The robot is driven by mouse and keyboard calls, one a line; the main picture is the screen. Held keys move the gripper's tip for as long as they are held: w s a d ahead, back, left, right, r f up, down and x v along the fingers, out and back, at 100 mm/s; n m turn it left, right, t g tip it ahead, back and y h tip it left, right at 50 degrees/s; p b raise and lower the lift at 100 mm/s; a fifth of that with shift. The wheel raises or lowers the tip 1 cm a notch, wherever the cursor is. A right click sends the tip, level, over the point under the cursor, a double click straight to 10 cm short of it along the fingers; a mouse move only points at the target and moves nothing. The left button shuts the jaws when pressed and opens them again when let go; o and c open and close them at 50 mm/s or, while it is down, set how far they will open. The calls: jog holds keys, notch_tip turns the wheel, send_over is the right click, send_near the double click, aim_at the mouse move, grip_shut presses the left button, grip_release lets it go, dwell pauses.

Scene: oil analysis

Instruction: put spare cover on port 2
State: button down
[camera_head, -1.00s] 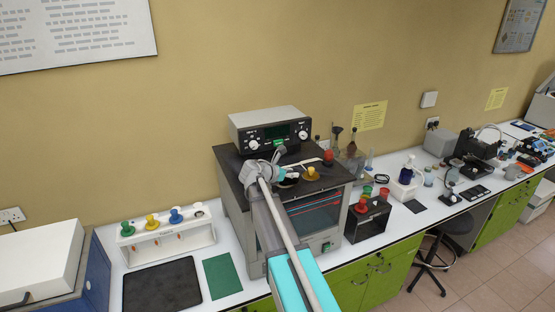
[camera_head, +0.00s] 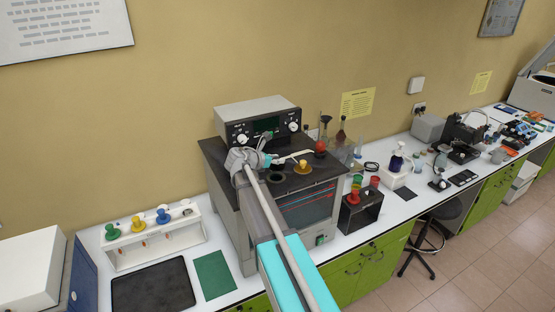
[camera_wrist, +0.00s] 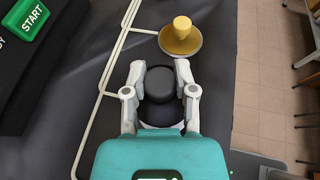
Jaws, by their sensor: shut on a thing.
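My gripper (camera_wrist: 160,90) is shut on a black round knob-like cover (camera_wrist: 160,80) in the wrist view. A wider black disc shows just below the cover; I cannot tell whether it touches the device top. In the head view my gripper (camera_head: 268,166) is over the dark top of the oven-like device (camera_head: 222,151), and the cover is hard to make out. A yellow cover (camera_head: 302,168) sits to its right; it also shows in the wrist view (camera_wrist: 181,38) on a grey disc. A red cover (camera_head: 320,149) stands farther back. No port number is readable.
A control box (camera_head: 258,119) stands behind on the device top. A white rack (camera_head: 154,244) with coloured knobs is at left, beside a black mat (camera_head: 153,286) and a green mat (camera_head: 213,273). A dark stand (camera_head: 361,210) with red and green items is at right.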

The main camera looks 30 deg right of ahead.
aim_at(271, 168)
jog(key=shift+s+a+f, duration=0.1)
jog(key=shift+f, duration=0.1)
jog(key=shift+f+b, duration=0.2)
jog(key=shift+b, duration=0.2)
notch_tip(271, 168, down, 4)
jog(key=b, duration=0.4)
jog(key=shift+r+p, duration=0.5)
jog(key=shift+f+b, duration=0.45)
jog(key=shift+f, duration=0.05)
dwell(0.5)
jog(key=shift+c, duration=1.7)
grip_release()
